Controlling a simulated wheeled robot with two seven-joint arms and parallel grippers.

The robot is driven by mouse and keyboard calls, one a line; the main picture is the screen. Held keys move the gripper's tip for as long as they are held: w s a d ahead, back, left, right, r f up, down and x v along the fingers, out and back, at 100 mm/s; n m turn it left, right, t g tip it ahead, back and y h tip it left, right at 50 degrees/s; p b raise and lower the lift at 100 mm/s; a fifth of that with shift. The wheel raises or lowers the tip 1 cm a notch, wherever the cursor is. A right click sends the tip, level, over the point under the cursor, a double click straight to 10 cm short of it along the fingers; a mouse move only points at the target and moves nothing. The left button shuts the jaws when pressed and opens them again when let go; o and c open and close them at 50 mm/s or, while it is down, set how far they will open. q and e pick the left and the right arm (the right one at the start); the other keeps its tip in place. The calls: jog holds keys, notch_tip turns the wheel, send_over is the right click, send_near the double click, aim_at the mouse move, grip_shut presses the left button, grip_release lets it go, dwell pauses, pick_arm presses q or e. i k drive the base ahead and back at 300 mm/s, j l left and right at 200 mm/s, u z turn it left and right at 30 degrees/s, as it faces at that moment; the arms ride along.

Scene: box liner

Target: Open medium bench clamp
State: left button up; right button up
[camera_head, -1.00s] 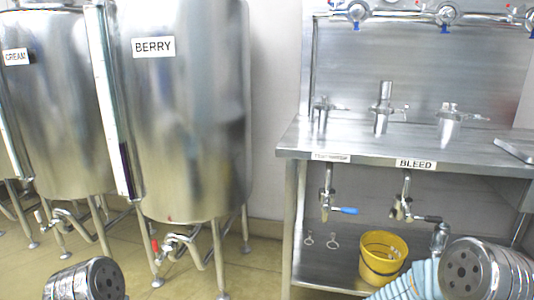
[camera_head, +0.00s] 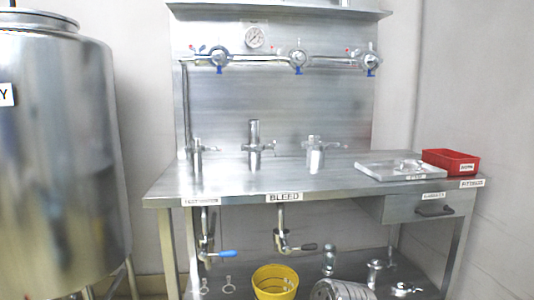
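Three upright metal fittings with clamps stand in a row on the steel bench (camera_head: 330,182). The left clamp fitting (camera_head: 197,158) is slim, the middle clamp fitting (camera_head: 254,158) has a tall top, and the right clamp fitting (camera_head: 316,158) is wide. Each shows a small side arm or handle. The fittings are too small to tell which is the medium clamp, or whether its jaws are open or shut. Neither of my grippers shows in the head view.
A tray (camera_head: 372,173) and a red box (camera_head: 450,156) sit at the bench's right, above a drawer (camera_head: 411,207). Two taps hang under the front edge. A yellow bucket (camera_head: 270,281) is below. A steel tank (camera_head: 60,160) stands left. The bench's front strip is clear.

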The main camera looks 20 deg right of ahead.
aim_at(261, 148)
jog(key=l, duration=1.6)
jog(key=i+u, duration=0.05)
